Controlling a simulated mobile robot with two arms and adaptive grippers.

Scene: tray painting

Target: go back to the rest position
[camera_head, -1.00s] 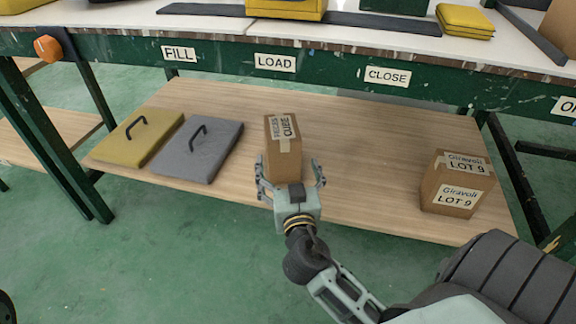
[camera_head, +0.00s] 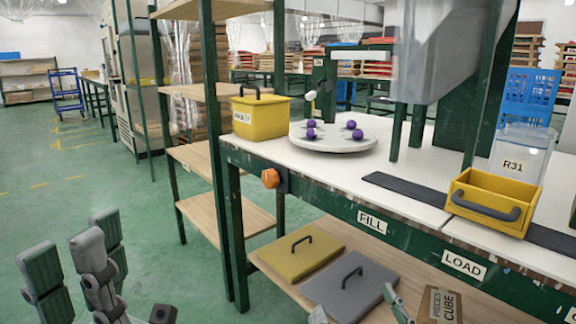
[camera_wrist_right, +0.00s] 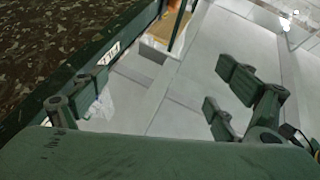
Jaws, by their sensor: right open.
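My left gripper (camera_head: 75,262) is at the bottom left of the head view, over the floor and clear of the tables. Its dark pads stand apart with nothing seen between them. My right gripper (camera_head: 358,312) shows only by its pale fingertips at the bottom edge of the head view, left of the cardboard box labelled PIECES CUBE (camera_head: 440,304). In the right wrist view the right gripper (camera_wrist_right: 155,88) has its fingers spread, with no object between them. The rest of the right arm is hidden.
The green-framed table (camera_head: 410,200) carries a yellow FAULTY bin (camera_head: 261,118), a round white plate (camera_head: 335,143) with several purple pieces, and an open yellow tray (camera_head: 490,207). Yellow and grey lids (camera_head: 350,288) lie on the lower shelf. The floor at left is free.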

